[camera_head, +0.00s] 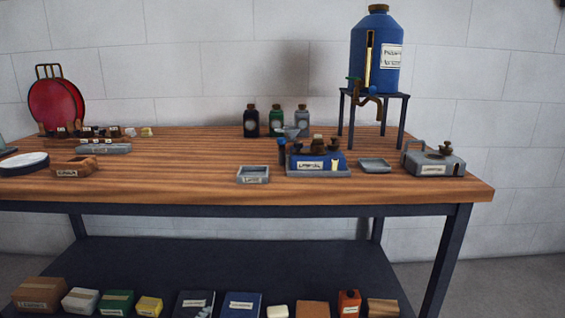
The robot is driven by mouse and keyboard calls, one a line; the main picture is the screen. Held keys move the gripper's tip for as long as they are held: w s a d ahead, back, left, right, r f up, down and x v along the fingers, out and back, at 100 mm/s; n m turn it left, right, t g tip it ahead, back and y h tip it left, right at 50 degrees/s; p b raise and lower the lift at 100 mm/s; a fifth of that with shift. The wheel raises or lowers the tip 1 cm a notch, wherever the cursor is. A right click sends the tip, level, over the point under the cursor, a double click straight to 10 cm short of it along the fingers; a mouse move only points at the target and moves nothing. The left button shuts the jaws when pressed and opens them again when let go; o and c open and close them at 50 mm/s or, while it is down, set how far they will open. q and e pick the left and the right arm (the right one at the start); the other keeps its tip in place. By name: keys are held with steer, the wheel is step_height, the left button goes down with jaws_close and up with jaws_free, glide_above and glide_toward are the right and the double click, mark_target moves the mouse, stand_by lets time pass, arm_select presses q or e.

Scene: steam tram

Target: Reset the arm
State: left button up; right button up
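Neither of my grippers shows in the head view, and no part of my arms is visible. A long wooden-topped workbench (200,190) with a dark metal frame stands in front of me. On it, toward the right, a blue box (315,162) with brown parts on top sits in a grey tray (318,173). A small grey labelled tray (253,175) lies to its left, and a shallow grey dish (374,165) lies to its right. A grey labelled box (432,163) with a handle and brown knobs stands near the right end.
A blue tank (375,55) stands on a dark stand (402,115) at the back right. Several bottles (276,122) stand at the back. A red round object (56,103) and a wooden box (78,167) are left. The bench's front middle is clear.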

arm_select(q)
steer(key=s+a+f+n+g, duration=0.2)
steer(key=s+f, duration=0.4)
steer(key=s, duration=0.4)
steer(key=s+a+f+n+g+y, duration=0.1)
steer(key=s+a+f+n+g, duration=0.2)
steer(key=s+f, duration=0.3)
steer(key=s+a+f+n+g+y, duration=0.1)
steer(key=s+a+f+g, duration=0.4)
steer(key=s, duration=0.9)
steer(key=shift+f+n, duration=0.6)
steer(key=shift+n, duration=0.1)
